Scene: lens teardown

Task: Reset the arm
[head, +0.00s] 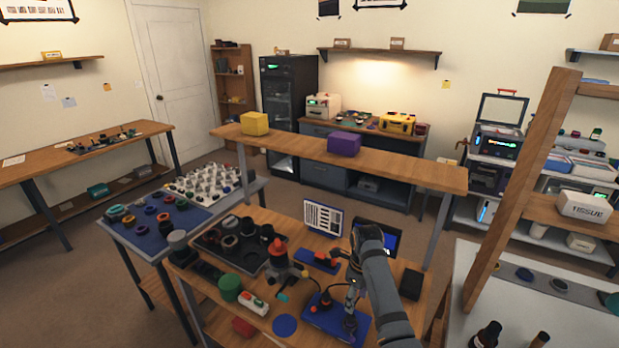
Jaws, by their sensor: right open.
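My right arm (380,285) comes in from the bottom right and bends over the right part of the wooden workbench (258,308). My right gripper (347,268) is at its end, small and dark, with its jaws open. It is above the bench, near a blue base (336,320) that carries a dark upright fixture. Its fingertips are hard to make out against the dark parts behind. I see nothing held in it. My left arm and gripper are not in view.
A raised shelf (400,172) runs behind. A wooden post (520,195) stands right of my arm.

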